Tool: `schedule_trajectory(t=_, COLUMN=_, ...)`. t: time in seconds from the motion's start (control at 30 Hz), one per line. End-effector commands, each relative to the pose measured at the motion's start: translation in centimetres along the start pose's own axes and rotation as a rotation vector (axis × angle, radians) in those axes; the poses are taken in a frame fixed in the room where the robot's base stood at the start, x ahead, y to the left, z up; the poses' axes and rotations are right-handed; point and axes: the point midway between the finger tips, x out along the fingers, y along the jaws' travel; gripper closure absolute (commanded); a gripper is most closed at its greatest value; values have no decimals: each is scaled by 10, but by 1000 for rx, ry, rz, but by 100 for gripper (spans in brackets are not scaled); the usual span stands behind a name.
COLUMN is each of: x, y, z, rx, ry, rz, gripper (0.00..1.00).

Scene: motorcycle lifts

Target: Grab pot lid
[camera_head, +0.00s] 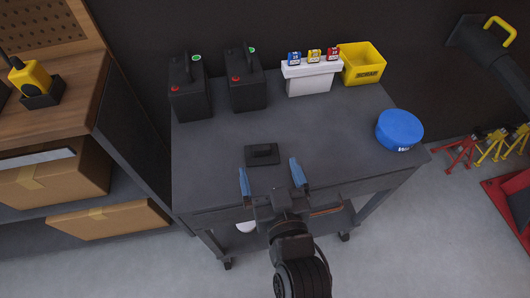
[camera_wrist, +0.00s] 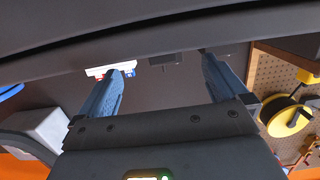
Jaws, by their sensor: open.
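A flat black rectangular piece with a raised bar handle (camera_head: 262,154) lies on the dark cart top (camera_head: 330,140), near its front edge. It is the only lid-like thing I make out on the cart. My gripper (camera_head: 270,172) is open and empty, its two blue fingers spread on the near side of this piece and not touching it. In the wrist view my gripper (camera_wrist: 160,72) shows the fingers wide apart, with a small dark shape (camera_wrist: 166,60) beyond and between them, probably the same piece.
Two black batteries (camera_head: 188,90) (camera_head: 245,80), a white bin with small coloured boxes (camera_head: 312,78) and a yellow bin (camera_head: 362,64) stand along the back. A round blue container (camera_head: 399,130) is at the right. The cart top around the black piece is clear. A wooden shelf (camera_head: 50,90) stands left.

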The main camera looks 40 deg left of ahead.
Motion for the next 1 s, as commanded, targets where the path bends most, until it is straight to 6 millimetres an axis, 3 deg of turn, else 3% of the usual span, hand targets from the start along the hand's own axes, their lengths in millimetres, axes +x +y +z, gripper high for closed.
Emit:
schedule_trajectory(t=0.53, x=64, y=-2, z=1, rx=1, ry=1, rz=1, gripper=0)
schedule_trajectory(t=0.87, x=70, y=-2, z=2, rx=0, ry=0, rz=2, gripper=0)
schedule_trajectory(t=1.0, x=70, y=-2, z=2, rx=0, ry=0, rz=2, gripper=12)
